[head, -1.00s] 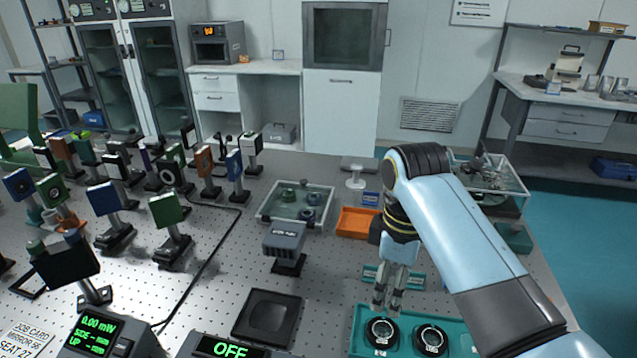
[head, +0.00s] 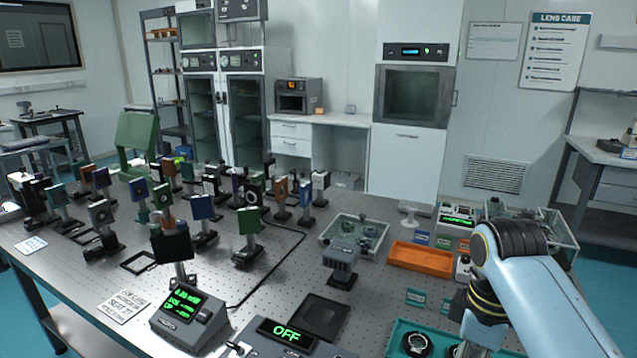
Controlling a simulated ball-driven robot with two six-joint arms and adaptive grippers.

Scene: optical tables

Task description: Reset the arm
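My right arm comes in from the right, light blue with a black joint, and bends down over the teal tray (head: 402,328) at the bottom edge. Its gripper (head: 466,350) is at the bottom edge, mostly cut off, so its opening does not show. A black ring-shaped part (head: 416,344) sits in the tray, left of the gripper. My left gripper is not in view.
An orange tray (head: 420,258), a glass-walled box (head: 352,236) and a grey device (head: 341,262) stand behind the teal tray. Several mounted optics crowd the left. A black square pad (head: 319,316) and a controller reading OFF (head: 286,333) are in front.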

